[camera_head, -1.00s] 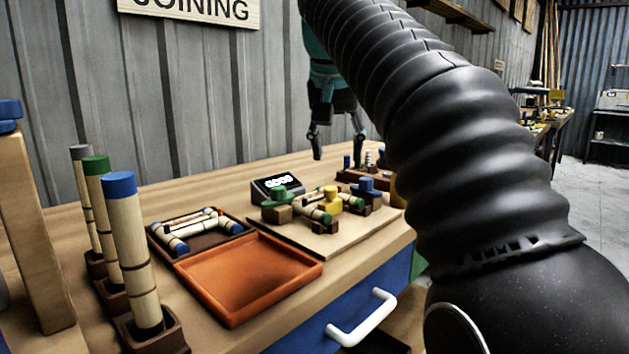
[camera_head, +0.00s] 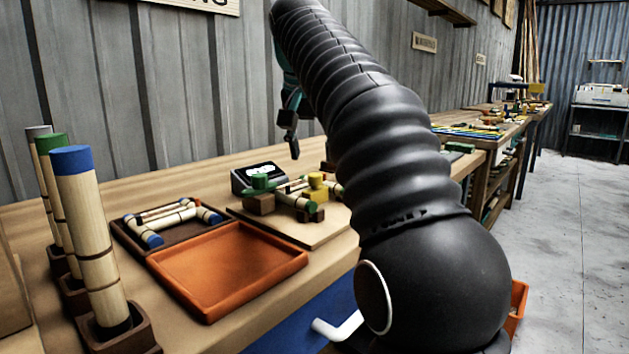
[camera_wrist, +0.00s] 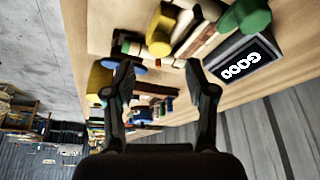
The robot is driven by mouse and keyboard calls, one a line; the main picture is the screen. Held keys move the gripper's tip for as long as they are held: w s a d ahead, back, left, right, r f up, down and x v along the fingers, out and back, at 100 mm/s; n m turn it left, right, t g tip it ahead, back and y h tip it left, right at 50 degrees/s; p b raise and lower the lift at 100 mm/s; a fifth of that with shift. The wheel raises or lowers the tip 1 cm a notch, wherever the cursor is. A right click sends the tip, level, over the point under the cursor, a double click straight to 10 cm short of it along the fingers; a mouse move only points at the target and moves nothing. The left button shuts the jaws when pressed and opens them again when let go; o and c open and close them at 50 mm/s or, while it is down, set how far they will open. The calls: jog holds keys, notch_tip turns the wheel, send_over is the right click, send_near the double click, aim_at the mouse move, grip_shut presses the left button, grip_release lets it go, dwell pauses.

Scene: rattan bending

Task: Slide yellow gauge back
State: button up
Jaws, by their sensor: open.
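A yellow knobbed piece (camera_head: 316,184) stands on the light work board among short rattan pieces; a yellow piece also shows near the top of the wrist view (camera_wrist: 160,30). A second, larger yellow piece (camera_wrist: 97,82) lies beside the left finger in the wrist view. I cannot tell which yellow piece is the gauge. My gripper (camera_wrist: 161,78) is open and empty, with its fingers spread above the bench; contact with the larger yellow piece cannot be told. In the head view my arm hides part of the gripper and the board's right side.
A small display reading GOOD (camera_wrist: 244,65) and a green-topped block (camera_head: 260,189) stand close by. An empty orange tray (camera_head: 228,268), a brown tray of rattan pieces (camera_head: 128,234) and upright rattan poles (camera_head: 90,230) stand left. Open floor (camera_head: 565,250) lies right.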

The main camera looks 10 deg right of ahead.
aim_at(315, 175)
jog(key=b+x, duration=0.1)
jog(key=x, duration=0.4)
jog(key=shift+w+f, duration=0.1)
jog(key=shift+f, duration=0.25)
grip_shut()
